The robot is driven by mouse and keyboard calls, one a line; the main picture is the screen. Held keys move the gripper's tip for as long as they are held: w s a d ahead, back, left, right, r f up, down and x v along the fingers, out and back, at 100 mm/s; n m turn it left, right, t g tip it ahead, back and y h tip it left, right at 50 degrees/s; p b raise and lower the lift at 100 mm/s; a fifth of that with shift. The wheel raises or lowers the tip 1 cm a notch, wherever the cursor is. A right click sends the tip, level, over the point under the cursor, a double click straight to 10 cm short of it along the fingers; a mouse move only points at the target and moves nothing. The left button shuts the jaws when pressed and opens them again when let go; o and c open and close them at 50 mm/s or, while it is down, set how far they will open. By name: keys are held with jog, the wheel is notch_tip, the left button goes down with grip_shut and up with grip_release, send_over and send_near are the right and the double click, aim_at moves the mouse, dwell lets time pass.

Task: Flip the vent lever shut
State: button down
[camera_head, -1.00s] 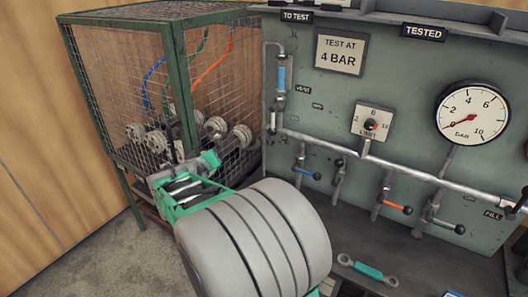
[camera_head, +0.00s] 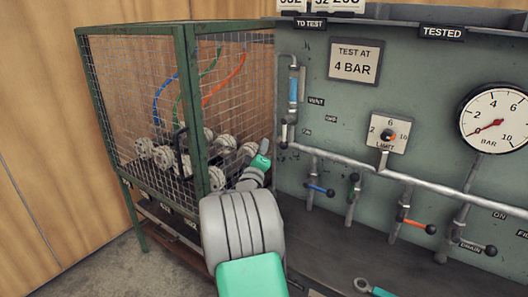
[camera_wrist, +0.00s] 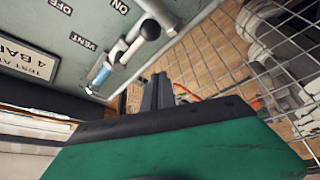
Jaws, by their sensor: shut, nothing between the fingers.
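The vent valve with its pale lever (camera_head: 284,134) is on the left edge of the green panel, under the blue sight glass (camera_head: 293,90) and near the VENT label. In the wrist view the lever (camera_wrist: 117,50) shows at upper left, beside the VENT and OFF labels. My gripper (camera_wrist: 158,80) is shut and empty, its dark fingers together. It is apart from the lever, with the lever to the upper left of the fingertips in the wrist view.
A green-framed mesh cage (camera_head: 186,100) with flanged pipe parts and hoses stands close on the left. Its mesh (camera_wrist: 285,85) is near my gripper in the wrist view. A pipe (camera_head: 345,160) with several other levers crosses the panel. A gauge (camera_head: 496,119) reads near zero.

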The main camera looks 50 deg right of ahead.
aim_at(285, 133)
jog(key=d, duration=0.3)
jog(key=d+f, duration=0.1)
jog(key=d, duration=0.1)
jog(key=shift+s+d, duration=0.3)
jog(key=shift+s, duration=0.1)
jog(key=shift+w+a+r, duration=0.1)
jog(key=shift+w, duration=0.05)
